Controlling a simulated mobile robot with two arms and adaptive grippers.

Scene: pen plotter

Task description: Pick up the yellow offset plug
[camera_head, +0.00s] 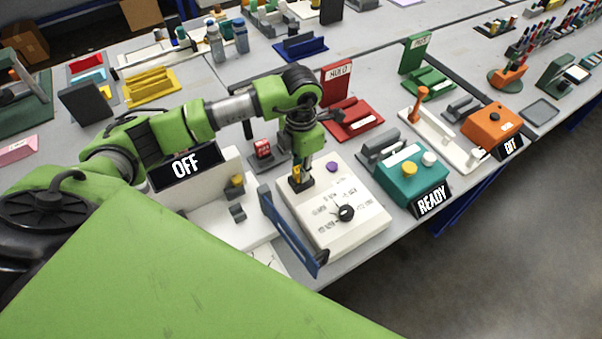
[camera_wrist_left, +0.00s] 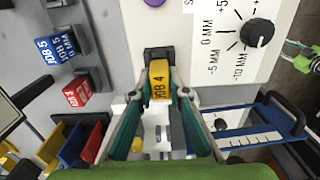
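The yellow plug, labelled JOB 4 (camera_wrist_left: 158,84), sits between the fingertips of my left gripper (camera_wrist_left: 160,88) in the left wrist view. Both fingers close against its sides, and a dark block lies directly at its far end. In the head view the yellow plug (camera_head: 295,172) shows at the tip of my left gripper (camera_head: 300,178), pointing down at the left back part of the white dial box (camera_head: 350,238). I cannot tell whether the plug is seated or lifted. A green gripper-like part (camera_wrist_left: 303,57), probably my right gripper, shows at the right edge of the wrist view.
The box has a black dial (camera_head: 345,213) and a purple button (camera_head: 332,167). A blue handled part (camera_head: 292,232) stands along its left side. A red plug (camera_head: 263,148) is behind it, and a teal READY box (camera_head: 415,180) to the right. The table's front edge is close.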

